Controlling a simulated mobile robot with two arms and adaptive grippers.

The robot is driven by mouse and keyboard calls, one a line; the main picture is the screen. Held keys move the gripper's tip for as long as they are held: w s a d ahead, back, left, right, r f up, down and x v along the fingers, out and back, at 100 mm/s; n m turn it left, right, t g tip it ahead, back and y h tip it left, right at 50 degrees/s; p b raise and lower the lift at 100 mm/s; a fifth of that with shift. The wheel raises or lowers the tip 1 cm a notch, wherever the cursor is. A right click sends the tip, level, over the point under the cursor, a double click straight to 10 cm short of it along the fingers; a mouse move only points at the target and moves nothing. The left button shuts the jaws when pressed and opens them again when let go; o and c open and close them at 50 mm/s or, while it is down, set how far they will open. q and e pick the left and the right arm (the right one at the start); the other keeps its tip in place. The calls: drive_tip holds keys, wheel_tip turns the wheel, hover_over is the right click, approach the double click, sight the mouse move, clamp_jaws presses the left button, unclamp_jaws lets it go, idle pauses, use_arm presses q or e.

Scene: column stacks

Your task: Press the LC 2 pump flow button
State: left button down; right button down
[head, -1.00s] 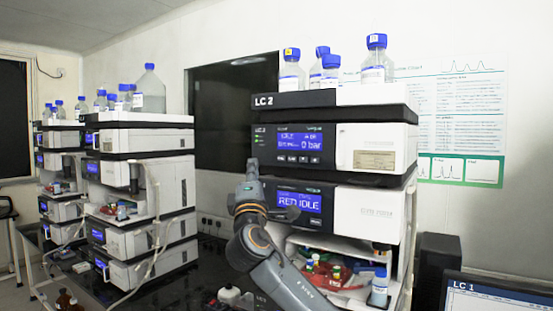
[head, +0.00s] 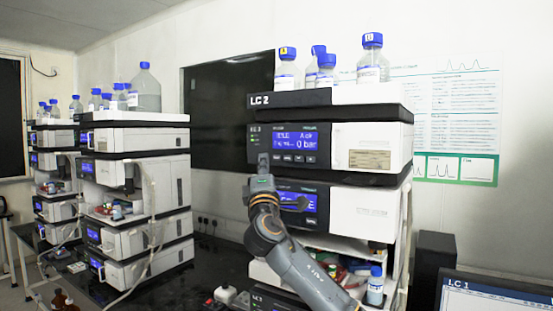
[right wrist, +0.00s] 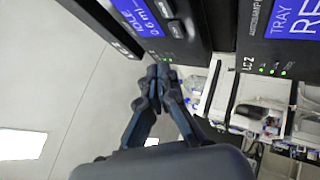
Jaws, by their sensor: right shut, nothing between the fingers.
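The LC 2 stack stands right of centre in the head view, with the label LC 2 (head: 260,100) on its top tray. A row of small dark buttons (head: 298,159) lies under the screen; which one is flow is too small to read. My right gripper (head: 263,161) is shut and empty, with its tips by the pump's lower left corner, left of the buttons. In the right wrist view the shut fingertips (right wrist: 162,70) are near the pump panel's buttons (right wrist: 176,28). My left gripper is out of view.
Below the pump, a second module's blue screen (head: 300,203) is partly hidden by my right arm. Bottles (head: 372,60) stand on top of the stack. Another stack (head: 135,165) stands at left. A monitor (head: 495,295) is at lower right.

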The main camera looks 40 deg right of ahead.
sight(272, 151)
drive_tip(key=shift+w+d, duration=0.3)
drive_tip(key=shift+d, duration=0.4)
drive_tip(key=shift+w+d, duration=0.25)
drive_tip(key=shift+d, duration=0.4)
drive_tip(key=shift+w+d, duration=0.1)
drive_tip(key=shift+d, duration=0.05)
idle(0.4)
drive_tip(key=shift+d, duration=0.2)
drive_tip(key=shift+w+d+b, duration=0.2)
drive_tip(key=shift+d+b, duration=0.1)
drive_tip(key=shift+d, duration=0.1)
idle(0.7)
drive_tip(key=shift+s+a, duration=0.3)
drive_tip(key=shift+a, duration=0.5)
drive_tip(key=a, duration=0.1)
drive_tip(key=s+a, duration=0.1)
drive_tip(key=a, duration=0.1)
drive_tip(key=s+a, duration=0.1)
drive_tip(key=shift+a, duration=0.3)
